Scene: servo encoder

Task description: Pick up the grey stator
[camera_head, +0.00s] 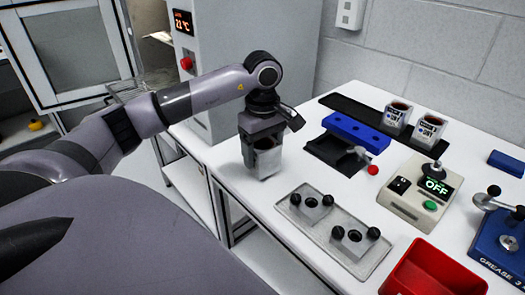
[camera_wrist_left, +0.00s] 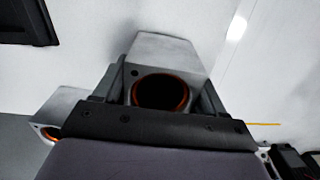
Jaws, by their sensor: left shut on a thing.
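The grey stator (camera_head: 264,163) is a square metal block near the left edge of the white table in the head view. My left gripper (camera_head: 263,142) comes down on it from above and is shut on it. In the left wrist view the stator (camera_wrist_left: 168,48) sits between the two fingers of my gripper (camera_wrist_left: 163,88), its round dark bore ringed in orange. I cannot tell whether its base touches the table. A second grey block (camera_wrist_left: 62,103) with an orange-ringed bore shows in the left wrist view, partly hidden by the gripper. My right gripper is not in view.
Right of the stator are a blue block with holes (camera_head: 355,131), two labelled grey blocks (camera_head: 397,116) (camera_head: 427,131), and a metal plate with black knobs (camera_head: 290,209). A control box (camera_head: 408,204), red bin (camera_head: 412,278) and blue grease press (camera_head: 500,240) stand further right.

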